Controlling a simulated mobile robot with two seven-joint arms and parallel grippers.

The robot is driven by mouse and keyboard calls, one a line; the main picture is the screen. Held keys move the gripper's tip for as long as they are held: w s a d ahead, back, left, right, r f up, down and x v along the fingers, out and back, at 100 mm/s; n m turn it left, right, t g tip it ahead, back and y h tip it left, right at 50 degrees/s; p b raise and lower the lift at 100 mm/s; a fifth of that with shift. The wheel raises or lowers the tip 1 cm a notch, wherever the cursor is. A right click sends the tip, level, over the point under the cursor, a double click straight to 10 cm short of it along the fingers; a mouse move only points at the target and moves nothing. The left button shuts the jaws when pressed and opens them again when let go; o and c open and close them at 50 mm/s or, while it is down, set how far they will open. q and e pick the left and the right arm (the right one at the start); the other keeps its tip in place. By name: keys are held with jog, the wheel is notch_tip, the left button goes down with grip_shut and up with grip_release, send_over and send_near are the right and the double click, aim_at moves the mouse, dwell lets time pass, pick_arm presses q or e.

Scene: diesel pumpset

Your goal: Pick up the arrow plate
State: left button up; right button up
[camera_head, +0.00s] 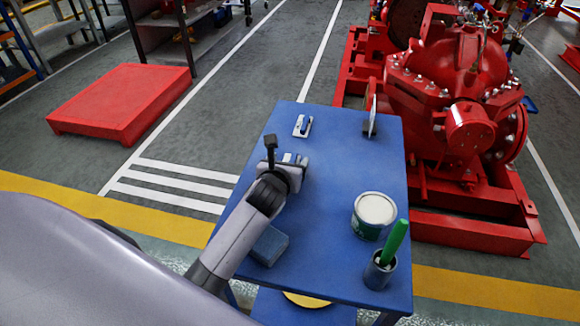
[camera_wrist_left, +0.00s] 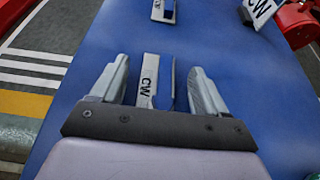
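My left gripper (camera_wrist_left: 159,66) is open, with a finger on each side of the plate and visible gaps to both. In the head view my left gripper (camera_head: 296,161) is low over the blue table, and the plate there is mostly hidden by it. A second white plate with a blue part (camera_head: 303,126) lies farther back. My right gripper is not in view.
On the blue table (camera_head: 335,205), an upright plate (camera_head: 373,117) stands at the back right. A white-topped can (camera_head: 374,211), a cup with a green-handled tool (camera_head: 379,270) and a blue block (camera_head: 269,245) are nearer. A red pump (camera_head: 460,90) stands beyond the table.

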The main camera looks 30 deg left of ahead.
pick_arm(q)
jog(key=c, duration=1.1)
jog(key=shift+r, duration=0.1)
jog(key=shift+r, duration=0.55)
notch_tip(320, 180, up, 8)
jog(key=p, duration=0.3)
notch_tip(320, 180, up, 11)
jog(key=p, duration=0.2)
jog(key=shift+p, duration=0.4)
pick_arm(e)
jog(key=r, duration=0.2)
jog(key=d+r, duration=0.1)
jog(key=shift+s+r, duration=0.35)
